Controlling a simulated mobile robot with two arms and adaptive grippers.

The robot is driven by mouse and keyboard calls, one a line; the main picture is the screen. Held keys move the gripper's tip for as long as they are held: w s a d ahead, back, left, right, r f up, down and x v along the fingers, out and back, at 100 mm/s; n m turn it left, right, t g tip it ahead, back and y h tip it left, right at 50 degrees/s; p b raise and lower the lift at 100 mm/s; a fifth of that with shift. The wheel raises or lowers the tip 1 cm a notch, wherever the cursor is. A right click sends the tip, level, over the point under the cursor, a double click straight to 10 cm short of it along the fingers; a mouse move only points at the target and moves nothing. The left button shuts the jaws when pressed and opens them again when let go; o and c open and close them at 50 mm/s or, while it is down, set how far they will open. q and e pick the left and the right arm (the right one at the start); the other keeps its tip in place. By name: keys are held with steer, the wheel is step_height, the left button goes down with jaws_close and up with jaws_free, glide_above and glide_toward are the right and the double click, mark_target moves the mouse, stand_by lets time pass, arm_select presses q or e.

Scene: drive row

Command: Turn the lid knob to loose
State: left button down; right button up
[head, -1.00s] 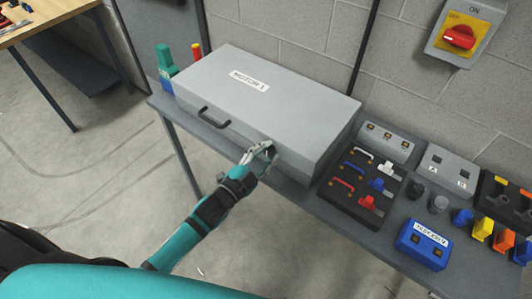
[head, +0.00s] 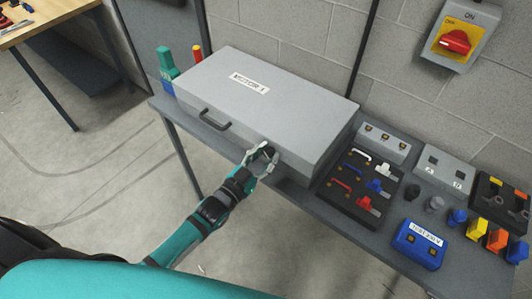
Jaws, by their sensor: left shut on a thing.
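The grey box labelled MOTOR 1 (head: 290,95) lies closed on the bench, with a black handle (head: 214,119) on its front. My left gripper (head: 264,156) is at the right part of the box's front face. It is shut on the lid knob, a small dark piece (head: 267,152) mostly hidden between the fingers. How far the knob is turned cannot be told. My right gripper is not in view.
On the bench right of the box are a black switch panel (head: 345,205) with coloured levers, grey socket blocks (head: 383,143), a blue tester (head: 419,244) and several coloured plugs. A red rotary switch (head: 456,41) is on the wall. A green tool (head: 166,62) stands left of the box.

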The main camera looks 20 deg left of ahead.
arm_select(q)
steer(key=n, duration=0.4)
steer(key=shift+n+p, duration=0.3)
steer(key=shift+n, duration=2)
steer(key=c, duration=1)
jaws_free()
steer(key=shift+s, duration=0.1)
steer(key=v, duration=1.1)
steer(key=shift+s+a, duration=0.15)
steer(key=shift+s, duration=0.25)
